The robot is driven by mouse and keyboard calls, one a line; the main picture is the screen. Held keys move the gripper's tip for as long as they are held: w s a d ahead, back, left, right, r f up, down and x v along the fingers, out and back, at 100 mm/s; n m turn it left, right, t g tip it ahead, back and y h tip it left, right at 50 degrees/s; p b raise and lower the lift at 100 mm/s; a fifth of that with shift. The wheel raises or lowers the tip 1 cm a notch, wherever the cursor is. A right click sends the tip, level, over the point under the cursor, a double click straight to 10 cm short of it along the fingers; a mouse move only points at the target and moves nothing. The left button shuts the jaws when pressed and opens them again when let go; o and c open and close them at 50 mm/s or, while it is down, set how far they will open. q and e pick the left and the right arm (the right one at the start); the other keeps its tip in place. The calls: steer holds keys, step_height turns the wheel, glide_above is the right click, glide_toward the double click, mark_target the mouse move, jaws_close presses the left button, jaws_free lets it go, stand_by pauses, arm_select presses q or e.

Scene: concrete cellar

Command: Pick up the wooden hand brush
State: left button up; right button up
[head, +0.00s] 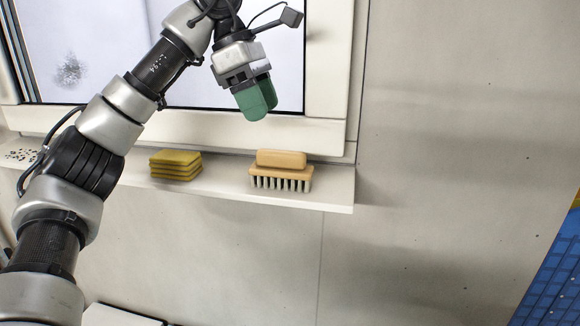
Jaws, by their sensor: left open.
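The wooden hand brush (281,176) lies on the white window sill, near the sill's right end. My right gripper is not in view.
A stack of yellow sponges (176,165) lies on the window sill (222,180) left of the brush. The window frame (326,134) rises behind the brush. Bare concrete wall (450,150) is to the right. A blue panel (556,275) shows at the lower right edge.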

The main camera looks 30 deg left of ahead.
mark_target(280, 151)
arm_select(q)
steer(key=f, duration=0.1)
steer(key=s+d+f, duration=0.1)
steer(key=f, duration=0.1)
steer(key=shift+d, duration=0.2)
steer(key=shift+d+f, duration=0.1)
steer(key=shift+f, duration=0.15)
steer(key=shift+w+d+f, duration=0.1)
steer(key=shift+w+f, duration=0.15)
steer(key=shift+w, duration=0.05)
steer(key=x, duration=0.1)
steer(key=p+x, duration=0.2)
steer(key=x, duration=0.1)
steer(key=shift+w+f, duration=0.1)
steer(key=shift+w, duration=0.25)
steer(key=shift+f, duration=0.15)
steer(key=shift+d, duration=0.1)
steer(key=c, duration=0.6)
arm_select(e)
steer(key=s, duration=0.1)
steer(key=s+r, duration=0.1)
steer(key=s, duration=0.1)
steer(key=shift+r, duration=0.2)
